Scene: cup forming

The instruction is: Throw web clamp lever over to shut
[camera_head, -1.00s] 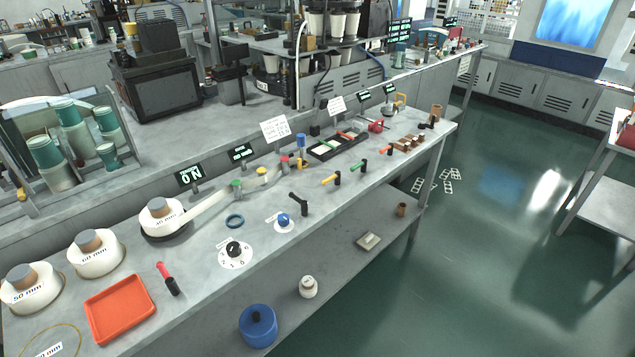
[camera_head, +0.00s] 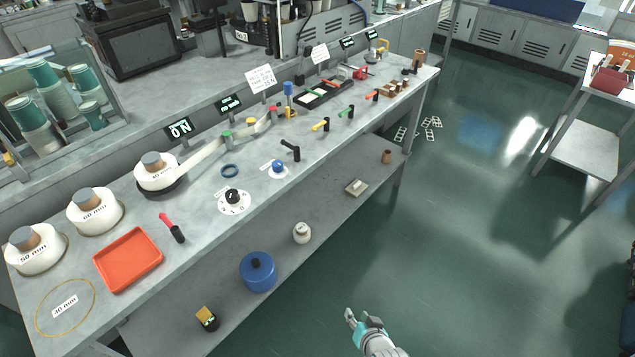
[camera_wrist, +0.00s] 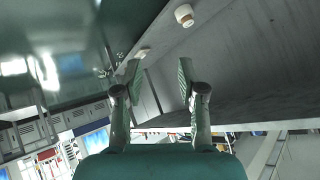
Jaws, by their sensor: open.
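Several small levers stand along the front of the bench (camera_head: 205,268): a black one (camera_head: 291,150), a yellow one (camera_head: 321,125), a green one (camera_head: 346,112) and a red one (camera_head: 372,95). A red-handled lever with a black end (camera_head: 172,228) is farther left, near the red tray. I cannot tell which is the web clamp lever; no readable label marks it. My gripper (camera_head: 362,319) is open and empty, low over the floor in front of the bench, apart from every lever. In the wrist view its two fingers (camera_wrist: 160,78) are spread, with nothing between them.
A white web runs from the 40 mm roll (camera_head: 155,172) past coloured posts. The red tray (camera_head: 128,260), a blue ring (camera_head: 229,171) and a numbered dial (camera_head: 234,200) lie on the bench. A blue pot (camera_head: 258,272) stands on the lower shelf.

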